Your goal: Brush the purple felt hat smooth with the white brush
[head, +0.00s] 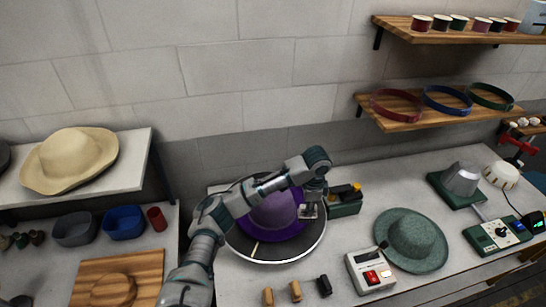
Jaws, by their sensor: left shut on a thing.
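The purple felt hat (272,212) sits on a dark round turntable with a pale rim (295,256) in the middle of the bench. My arm crosses in front of the hat and hides part of its crown and left brim. My left gripper (309,208) points down at the hat's right side, over the brim. It is shut on a small pale thing, which looks like the white brush (308,212); it is mostly hidden by the fingers. I cannot tell whether its bristles touch the felt. My right gripper is not in view.
A dark green box with a yellow part (345,203) stands close right of the turntable. A green hat (411,240) and a white control box with red buttons (370,271) lie further right. Several small blocks (296,291) stand in front. A raised shelf holds a straw hat (70,160).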

